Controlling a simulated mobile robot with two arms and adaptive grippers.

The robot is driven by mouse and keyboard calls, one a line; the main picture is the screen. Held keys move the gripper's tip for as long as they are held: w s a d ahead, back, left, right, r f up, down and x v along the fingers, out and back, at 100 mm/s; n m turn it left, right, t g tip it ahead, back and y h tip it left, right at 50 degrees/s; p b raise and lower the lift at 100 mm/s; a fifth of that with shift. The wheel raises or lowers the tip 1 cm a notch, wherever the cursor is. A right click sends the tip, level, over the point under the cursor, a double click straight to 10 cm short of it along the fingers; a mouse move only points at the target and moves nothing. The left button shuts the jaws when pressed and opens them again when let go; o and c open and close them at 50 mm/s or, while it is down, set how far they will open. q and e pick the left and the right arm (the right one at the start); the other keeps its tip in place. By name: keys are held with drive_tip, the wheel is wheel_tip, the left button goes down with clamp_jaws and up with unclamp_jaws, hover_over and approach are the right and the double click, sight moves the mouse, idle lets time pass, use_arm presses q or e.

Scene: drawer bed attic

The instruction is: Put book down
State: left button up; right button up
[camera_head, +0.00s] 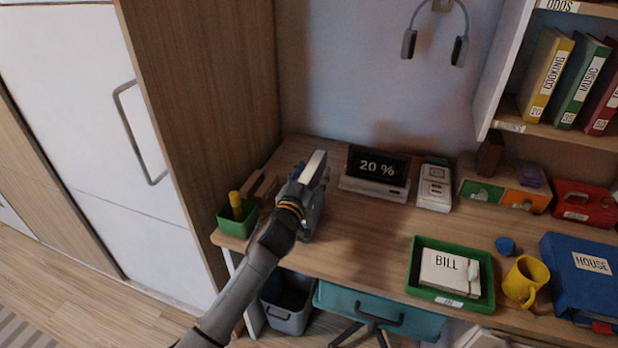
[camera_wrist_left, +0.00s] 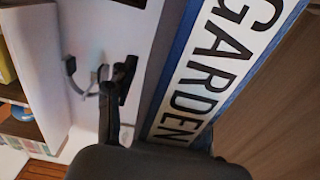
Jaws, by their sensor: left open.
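A blue book (camera_wrist_left: 173,92) with a white "GARDEN" label fills the middle of the left wrist view, tilted in that picture. In the head view, a pale edge of what looks like this book (camera_head: 314,166) shows at my left gripper, at the desk's left end. My left gripper (camera_head: 310,188) is open, right at the book. In the wrist view one dark finger (camera_wrist_left: 118,95) lies along the book's left side. The other finger is hidden. My arm covers the book's lower part, so I cannot tell if it rests on the desk (camera_head: 360,245). My right gripper is not in view.
A "20 %" display (camera_head: 377,168) stands right of the gripper. A green pen cup (camera_head: 238,220) is close on the left. A green tray (camera_head: 450,272), yellow mug (camera_head: 525,281) and blue "HOUSE" binder (camera_head: 583,272) are on the right. The desk's middle is clear.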

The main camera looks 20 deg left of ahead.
use_arm(q)
drive_tip(key=s, duration=1.2)
drive_tip(key=shift+a+r+b, duration=0.2)
drive_tip(key=shift+b, duration=0.2)
